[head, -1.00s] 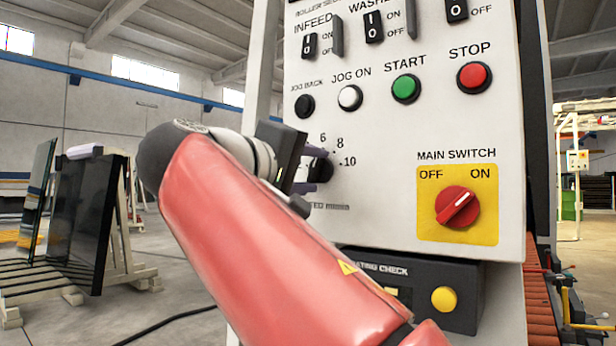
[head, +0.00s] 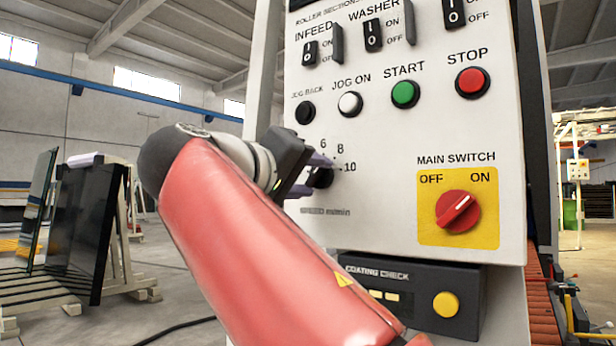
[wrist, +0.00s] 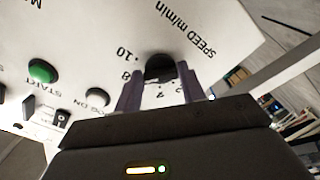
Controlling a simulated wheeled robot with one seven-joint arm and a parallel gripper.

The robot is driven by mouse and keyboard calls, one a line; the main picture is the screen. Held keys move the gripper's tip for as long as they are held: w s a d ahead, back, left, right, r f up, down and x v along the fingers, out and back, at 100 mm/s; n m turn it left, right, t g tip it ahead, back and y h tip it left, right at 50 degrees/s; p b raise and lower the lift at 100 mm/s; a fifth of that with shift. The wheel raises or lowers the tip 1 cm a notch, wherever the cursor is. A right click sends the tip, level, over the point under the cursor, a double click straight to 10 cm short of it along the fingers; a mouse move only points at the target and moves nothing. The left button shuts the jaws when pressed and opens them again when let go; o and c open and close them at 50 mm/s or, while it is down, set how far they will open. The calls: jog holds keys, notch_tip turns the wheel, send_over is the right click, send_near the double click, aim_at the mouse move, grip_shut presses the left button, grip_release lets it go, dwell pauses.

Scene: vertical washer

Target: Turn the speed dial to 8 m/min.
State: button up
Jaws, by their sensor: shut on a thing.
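The speed dial (head: 323,178) is a black knob low on the left of the white control panel. The marks 6, 8 and 10 show beside it in the head view; my gripper hides its left side. In the wrist view the dial (wrist: 160,68) sits between the two purple fingers. My gripper (head: 315,175) is shut on the dial; it also shows in the wrist view (wrist: 160,85). The gripper is rolled relative to the panel. I cannot make out which number the dial points to.
Above the dial are the jog back button (head: 305,112), white jog on button (head: 350,103), green start button (head: 405,94) and red stop button (head: 471,82). The red main switch (head: 457,212) is at the right, and the coating check box (head: 415,292) is below.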

jog(key=o, duration=1)
jog(key=v, duration=0.7)
jog(key=shift+s+a, duration=0.3)
jog(key=shift+s, duration=0.1)
